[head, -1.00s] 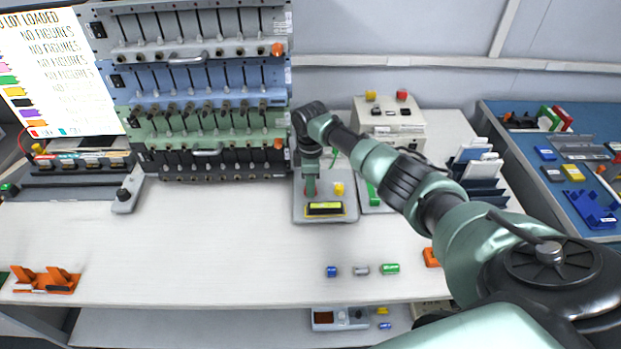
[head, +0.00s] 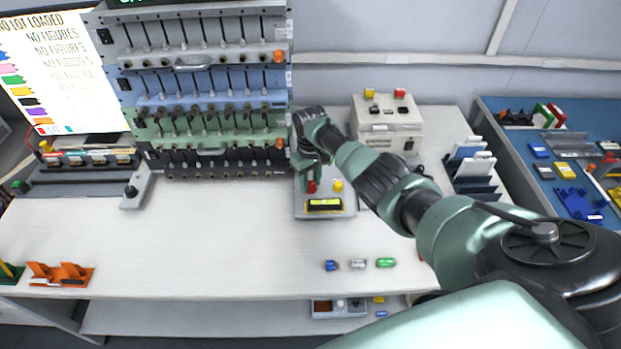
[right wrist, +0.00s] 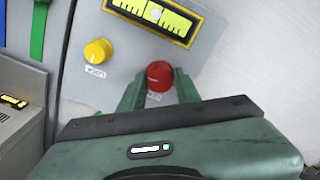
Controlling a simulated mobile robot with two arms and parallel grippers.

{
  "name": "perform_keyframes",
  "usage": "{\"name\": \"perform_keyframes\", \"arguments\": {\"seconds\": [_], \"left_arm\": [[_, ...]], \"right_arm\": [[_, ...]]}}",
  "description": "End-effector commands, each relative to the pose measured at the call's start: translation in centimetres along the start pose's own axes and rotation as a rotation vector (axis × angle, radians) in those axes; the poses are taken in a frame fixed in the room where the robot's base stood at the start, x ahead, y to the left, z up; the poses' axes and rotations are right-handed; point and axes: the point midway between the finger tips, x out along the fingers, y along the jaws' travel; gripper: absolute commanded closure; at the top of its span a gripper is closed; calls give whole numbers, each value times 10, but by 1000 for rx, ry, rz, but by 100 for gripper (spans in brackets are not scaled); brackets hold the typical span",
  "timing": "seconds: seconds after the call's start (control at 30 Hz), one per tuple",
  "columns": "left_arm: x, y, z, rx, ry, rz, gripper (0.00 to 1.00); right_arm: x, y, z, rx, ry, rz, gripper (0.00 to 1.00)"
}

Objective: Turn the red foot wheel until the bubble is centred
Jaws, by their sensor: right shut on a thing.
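The red foot wheel (right wrist: 160,73) sits on a grey plate (right wrist: 215,75) in the right wrist view. My right gripper (right wrist: 158,92) has its green fingers on either side of the wheel, shut on it. The wheel also shows in the head view (head: 312,187), just below the gripper. A yellow vial (right wrist: 180,22) in a black frame lies on the same plate. Its pale bubble (right wrist: 152,12) shows near the middle of the vial, whose top left end is close to the frame edge. My left gripper is not in view.
A yellow knob (right wrist: 98,51) is on the plate beside the red wheel. A rack of cell channels (head: 210,100) stands behind left, a beige box (head: 388,125) behind right. Small blue, grey and green cylinders (head: 358,264) lie in front. The white bench (head: 200,235) is clear at centre left.

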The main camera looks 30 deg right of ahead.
Motion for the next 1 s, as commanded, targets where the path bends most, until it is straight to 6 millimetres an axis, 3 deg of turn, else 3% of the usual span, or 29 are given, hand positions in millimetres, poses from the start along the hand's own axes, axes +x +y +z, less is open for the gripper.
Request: {"name": "perform_keyframes", "arguments": {"seconds": [0.6,1.0], "left_arm": [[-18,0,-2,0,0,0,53],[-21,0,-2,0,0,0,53]], "right_arm": [[-4,0,-3,541,8,-2,100],[-4,2,-4,715,11,-1,100]]}}
